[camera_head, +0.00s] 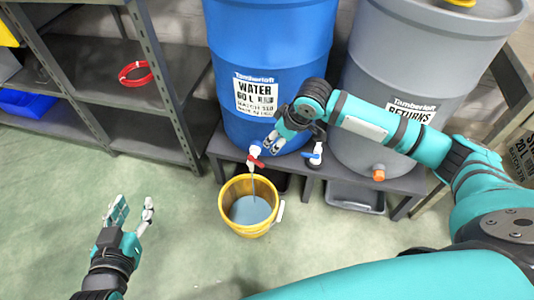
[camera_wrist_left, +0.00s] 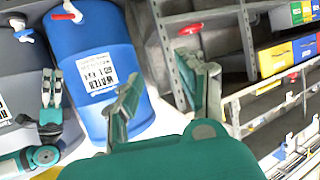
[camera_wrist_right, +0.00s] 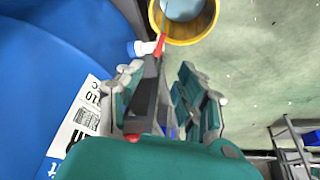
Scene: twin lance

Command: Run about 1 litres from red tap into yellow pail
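The red tap (camera_head: 256,160) is a white spout with a red lever, low on the blue water barrel (camera_head: 268,60). A thin stream runs from it into the yellow pail (camera_head: 228,211) below. Grey-blue water covers the pail's bottom; I cannot read its volume. My right gripper (camera_head: 271,143) is open beside the tap. In the right wrist view the red lever (camera_wrist_right: 160,45) lies just beyond the fingertips; I cannot tell whether they touch. My left gripper (camera_head: 130,208) is open and empty over the floor, left of the pail; it also shows open in the left wrist view (camera_wrist_left: 168,85).
A blue-handled tap (camera_head: 315,155) is to the right of the red one. A grey returns barrel (camera_head: 420,60) with an orange outlet stands right, over a grey tray (camera_head: 355,200). A metal shelf (camera_head: 105,75) is left. The green floor around the pail is clear.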

